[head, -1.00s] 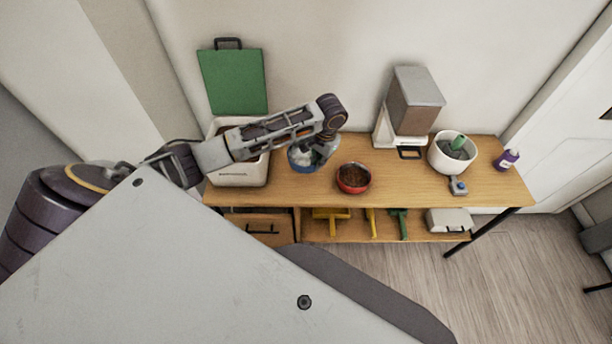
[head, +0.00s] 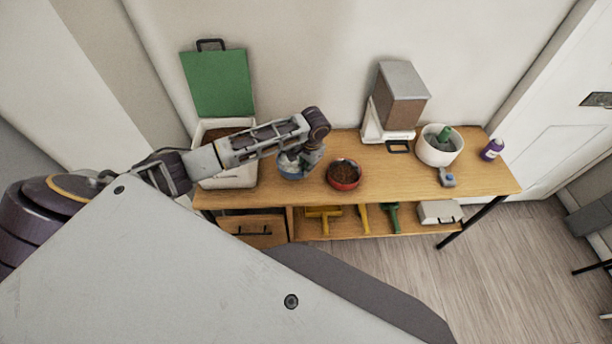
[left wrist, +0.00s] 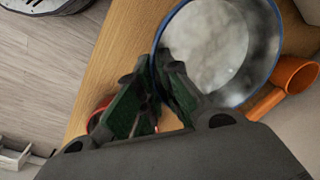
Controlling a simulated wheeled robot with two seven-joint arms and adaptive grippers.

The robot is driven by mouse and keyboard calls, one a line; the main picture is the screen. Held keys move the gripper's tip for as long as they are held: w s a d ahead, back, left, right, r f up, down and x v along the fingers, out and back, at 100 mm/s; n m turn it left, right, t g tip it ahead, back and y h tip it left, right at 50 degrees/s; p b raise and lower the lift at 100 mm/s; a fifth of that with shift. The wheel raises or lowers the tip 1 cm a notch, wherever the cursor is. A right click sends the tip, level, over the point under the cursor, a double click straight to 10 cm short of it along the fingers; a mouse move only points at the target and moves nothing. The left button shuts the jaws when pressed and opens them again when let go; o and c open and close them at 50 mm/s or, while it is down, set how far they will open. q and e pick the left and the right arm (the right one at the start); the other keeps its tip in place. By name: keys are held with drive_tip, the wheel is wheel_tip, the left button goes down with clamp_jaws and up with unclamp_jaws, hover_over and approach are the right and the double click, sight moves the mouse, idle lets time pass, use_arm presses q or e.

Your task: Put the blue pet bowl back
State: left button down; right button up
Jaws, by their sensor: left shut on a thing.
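The blue pet bowl (head: 290,172) is at the left part of the wooden table, between the white bin and a red bowl. In the left wrist view the blue-rimmed bowl (left wrist: 215,45) has a pale, mottled inside. My left gripper (head: 301,162) reaches over it from the left. In the left wrist view its dark fingers (left wrist: 160,85) are at the bowl's rim, shut on it. The arm hides part of the bowl in the head view. I cannot tell whether the bowl touches the table. My right gripper is not in view.
The red bowl (head: 344,174) with brown food stands just right of the blue bowl. The open white bin (head: 230,178) with a green lid is left. A food dispenser (head: 400,95), white tub (head: 438,152) and purple bottle (head: 492,149) stand right. An orange object (left wrist: 295,75) lies beside the bowl.

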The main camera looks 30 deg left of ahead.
use_arm(q)
drive_tip(key=shift+f, duration=0.75)
drive_tip(key=shift+f, duration=1.9)
drive_tip(key=shift+f, duration=0.1)
drive_tip(key=c, duration=1.6)
unclamp_jaws()
wheel_tip(320, 180, up, 12)
drive_tip(key=d, duration=0.1)
drive_tip(key=shift+s+d, duration=0.15)
